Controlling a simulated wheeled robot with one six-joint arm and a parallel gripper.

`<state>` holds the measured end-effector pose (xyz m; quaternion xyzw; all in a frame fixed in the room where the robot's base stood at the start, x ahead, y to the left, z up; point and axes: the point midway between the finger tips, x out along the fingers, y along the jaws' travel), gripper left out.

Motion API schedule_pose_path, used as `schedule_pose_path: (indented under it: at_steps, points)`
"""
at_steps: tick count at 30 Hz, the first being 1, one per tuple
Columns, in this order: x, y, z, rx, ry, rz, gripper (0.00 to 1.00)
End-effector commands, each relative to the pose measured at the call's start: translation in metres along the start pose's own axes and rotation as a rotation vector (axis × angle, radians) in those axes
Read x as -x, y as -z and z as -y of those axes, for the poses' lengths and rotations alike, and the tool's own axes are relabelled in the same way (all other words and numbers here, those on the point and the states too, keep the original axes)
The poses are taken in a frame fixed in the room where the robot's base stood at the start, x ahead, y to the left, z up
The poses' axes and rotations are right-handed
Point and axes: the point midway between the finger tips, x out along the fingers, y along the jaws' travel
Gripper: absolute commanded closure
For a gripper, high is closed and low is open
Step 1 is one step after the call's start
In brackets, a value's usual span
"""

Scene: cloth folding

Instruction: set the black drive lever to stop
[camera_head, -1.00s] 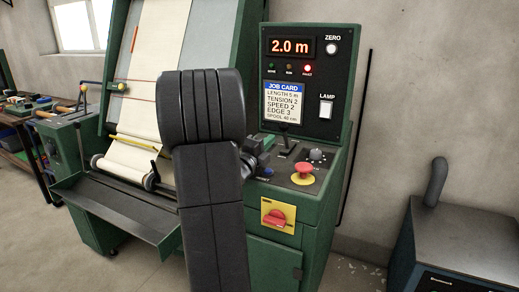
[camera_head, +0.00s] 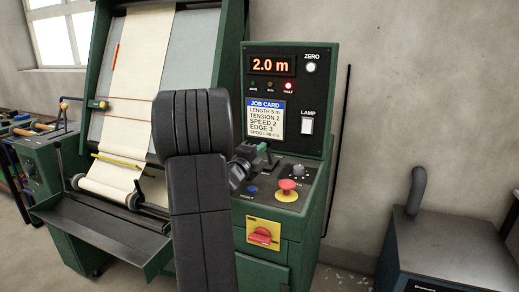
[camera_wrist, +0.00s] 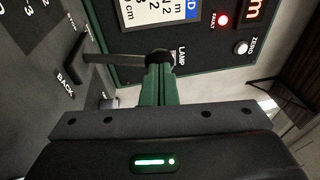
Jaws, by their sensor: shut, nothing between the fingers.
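The black drive lever (camera_wrist: 118,58) shows in the wrist view as a dark shaft rising from the grey control top, with a round black knob at its end. My gripper (camera_wrist: 158,72) is shut and empty, its green fingers right at the knob; I cannot tell whether they touch it. In the head view my gripper (camera_head: 264,150) is over the console's left part and hides most of the lever.
A red emergency button (camera_head: 287,191), a dial (camera_head: 298,171) and a red-yellow switch (camera_head: 263,235) are close by. The upright panel (camera_head: 322,85) behind shows 2.0 m, a lit red fault light (camera_head: 288,87) and a job card (camera_head: 265,119). A blue cabinet (camera_head: 450,240) stands at right.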

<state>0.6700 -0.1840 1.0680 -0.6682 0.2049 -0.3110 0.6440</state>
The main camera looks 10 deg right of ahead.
Motion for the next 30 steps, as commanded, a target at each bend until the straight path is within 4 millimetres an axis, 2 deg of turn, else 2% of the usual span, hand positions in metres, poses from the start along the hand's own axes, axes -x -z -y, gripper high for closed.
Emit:
schedule_pose_path:
  at_steps: [1, 11, 22, 30]
  points:
    - [-0.005, 0.000, 0.011, 0.003, -0.020, -0.002, 1.00]
    - [-0.022, -0.003, 0.018, 0.024, -0.150, -0.001, 1.00]
    - [-0.039, -0.006, 0.023, 0.041, -0.260, 0.001, 1.00]
    - [-0.056, -0.009, 0.021, 0.042, -0.278, 0.001, 1.00]
